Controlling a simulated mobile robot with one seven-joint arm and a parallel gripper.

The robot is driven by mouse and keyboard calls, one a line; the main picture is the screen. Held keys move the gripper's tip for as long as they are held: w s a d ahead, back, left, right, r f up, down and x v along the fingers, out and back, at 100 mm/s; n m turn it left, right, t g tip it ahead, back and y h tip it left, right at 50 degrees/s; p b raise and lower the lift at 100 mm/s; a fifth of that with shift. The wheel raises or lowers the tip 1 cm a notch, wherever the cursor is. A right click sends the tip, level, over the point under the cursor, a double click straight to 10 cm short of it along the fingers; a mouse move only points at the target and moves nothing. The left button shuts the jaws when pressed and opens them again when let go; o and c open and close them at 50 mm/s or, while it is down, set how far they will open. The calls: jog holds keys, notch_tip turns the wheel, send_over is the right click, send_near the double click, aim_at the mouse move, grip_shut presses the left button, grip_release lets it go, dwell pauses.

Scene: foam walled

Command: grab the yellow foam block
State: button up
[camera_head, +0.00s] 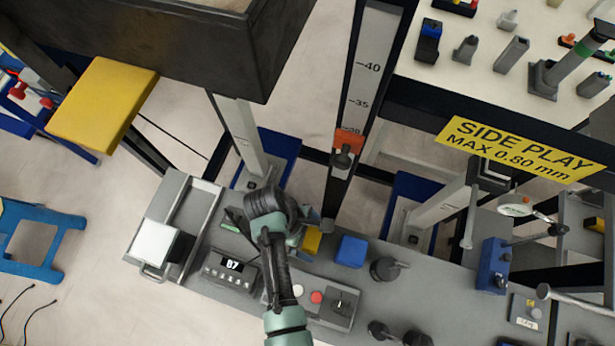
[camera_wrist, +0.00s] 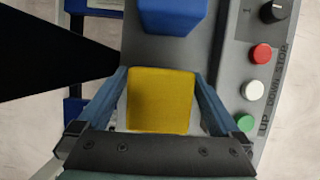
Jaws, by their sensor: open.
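The yellow foam block (camera_wrist: 160,101) sits on the grey bench top in the wrist view, between the two fingers of my gripper (camera_wrist: 163,98). The fingers are open, one on each side of the block, with narrow gaps that are hard to judge near the fingertips. In the head view my gripper (camera_head: 314,226) is over the bench, and only part of the yellow block (camera_head: 312,240) shows beside it; the arm hides the rest.
A blue block (camera_head: 351,251) stands just right of the yellow one. A button panel (camera_head: 330,311) with a knob lies close by. A dark clamp-like part (camera_head: 385,269) and a display box (camera_head: 229,272) are on the bench. A vertical scale post (camera_head: 362,90) rises behind.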

jog(key=c, duration=1.3)
jog(key=shift+r, duration=0.1)
